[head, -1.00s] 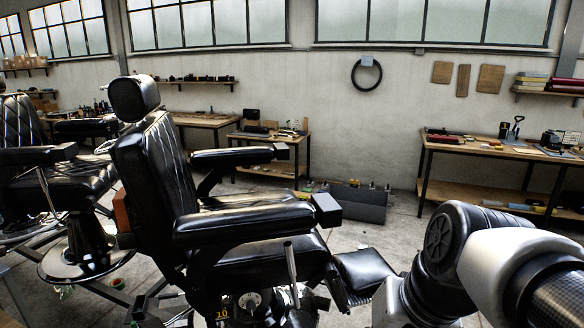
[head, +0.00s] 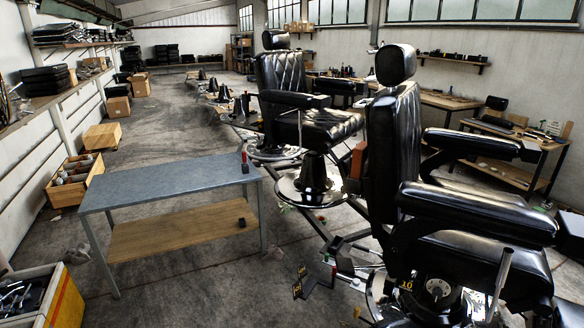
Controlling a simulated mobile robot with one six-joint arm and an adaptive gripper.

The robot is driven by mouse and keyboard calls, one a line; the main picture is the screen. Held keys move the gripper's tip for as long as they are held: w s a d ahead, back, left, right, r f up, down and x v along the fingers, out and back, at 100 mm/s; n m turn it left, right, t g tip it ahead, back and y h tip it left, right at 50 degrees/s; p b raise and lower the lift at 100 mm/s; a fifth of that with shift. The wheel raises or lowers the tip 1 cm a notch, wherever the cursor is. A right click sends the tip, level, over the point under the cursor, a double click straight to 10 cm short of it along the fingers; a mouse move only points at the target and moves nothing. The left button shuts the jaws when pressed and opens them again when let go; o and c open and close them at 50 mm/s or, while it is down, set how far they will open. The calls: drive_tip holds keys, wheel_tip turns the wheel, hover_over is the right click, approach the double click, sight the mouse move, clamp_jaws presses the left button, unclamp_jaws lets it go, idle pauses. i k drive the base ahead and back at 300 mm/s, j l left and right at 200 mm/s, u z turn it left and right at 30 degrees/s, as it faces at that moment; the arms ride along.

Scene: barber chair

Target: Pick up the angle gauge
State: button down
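I cannot make out for certain which thing is the angle gauge. A small red and black upright thing (head: 244,162) stands at the right end of the grey worktable (head: 160,178); it is too small to identify. A small dark thing (head: 241,222) lies on that table's wooden lower shelf. An orange-brown box-like thing (head: 357,159) is at the back of the near barber chair (head: 402,150). My gripper is not in view.
The near chair fills the right side, with dark and yellow-marked parts (head: 312,275) low beside its base. A second chair (head: 290,90) stands behind. A yellow-sided crate (head: 60,302) is at lower left. Open floor (head: 215,285) lies before the worktable.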

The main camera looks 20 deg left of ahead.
sight(359, 168)
drive_tip(key=u, duration=0.5)
drive_tip(key=i+j, duration=0.2)
drive_tip(key=i, duration=0.3)
drive_tip(key=i+j+z, duration=0.1)
drive_tip(key=i, duration=0.4)
drive_tip(key=i+j, duration=0.3)
drive_tip(key=i, duration=0.2)
drive_tip(key=i+j+z, duration=0.1)
drive_tip(key=i, duration=0.4)
drive_tip(key=i+j, duration=0.35)
drive_tip(key=i+z, duration=0.05)
drive_tip(key=i, duration=0.05)
